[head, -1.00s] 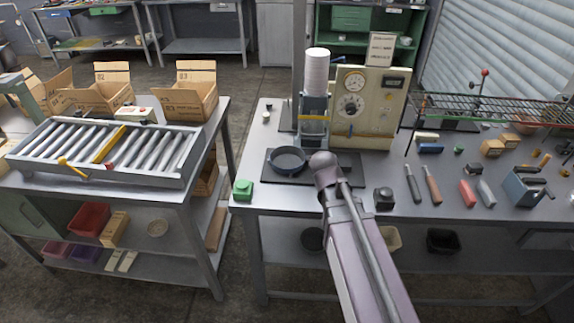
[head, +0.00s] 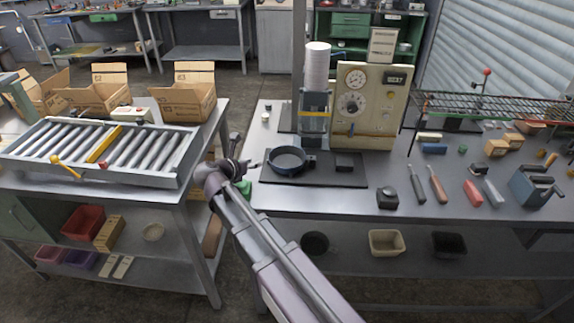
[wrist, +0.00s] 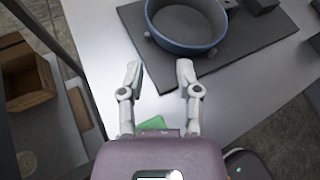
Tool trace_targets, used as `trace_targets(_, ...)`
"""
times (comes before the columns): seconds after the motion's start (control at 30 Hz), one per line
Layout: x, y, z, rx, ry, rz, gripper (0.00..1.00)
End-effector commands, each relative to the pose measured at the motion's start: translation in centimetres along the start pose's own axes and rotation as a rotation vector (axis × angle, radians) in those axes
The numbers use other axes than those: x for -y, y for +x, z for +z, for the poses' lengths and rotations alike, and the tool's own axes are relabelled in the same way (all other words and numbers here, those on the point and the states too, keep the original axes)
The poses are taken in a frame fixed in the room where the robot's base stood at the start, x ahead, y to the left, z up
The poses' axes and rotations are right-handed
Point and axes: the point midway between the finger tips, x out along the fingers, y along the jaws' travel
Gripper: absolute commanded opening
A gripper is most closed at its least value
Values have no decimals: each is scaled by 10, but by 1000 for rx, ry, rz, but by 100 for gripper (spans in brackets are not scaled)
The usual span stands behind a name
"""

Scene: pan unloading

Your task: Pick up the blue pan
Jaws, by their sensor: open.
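The blue pan (head: 288,160) sits upright on a dark mat (head: 330,179) on the bench in the head view. In the wrist view the round pan (wrist: 190,47) is at the top, empty inside, with a short dark lug on its right side. My gripper (head: 254,164) is at the left of the mat in the head view, beside the pan and apart from it. In the wrist view my gripper (wrist: 159,72) is open and empty, its two fingers pointing toward the near rim of the pan.
A green block (head: 244,187) lies near my gripper at the bench's left corner. A roller conveyor table (head: 100,150) is at the left, with a gap between the tables.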

Motion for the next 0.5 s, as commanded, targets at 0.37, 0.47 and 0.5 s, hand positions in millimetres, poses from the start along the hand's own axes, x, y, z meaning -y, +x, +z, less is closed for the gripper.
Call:
trace_targets(0.37, -15, -11, 3, 44, -93, 18, 44)
trace_targets(0.47, -15, -11, 3, 44, -92, 18, 44)
trace_targets(0.5, -15, -11, 3, 44, -91, 18, 44)
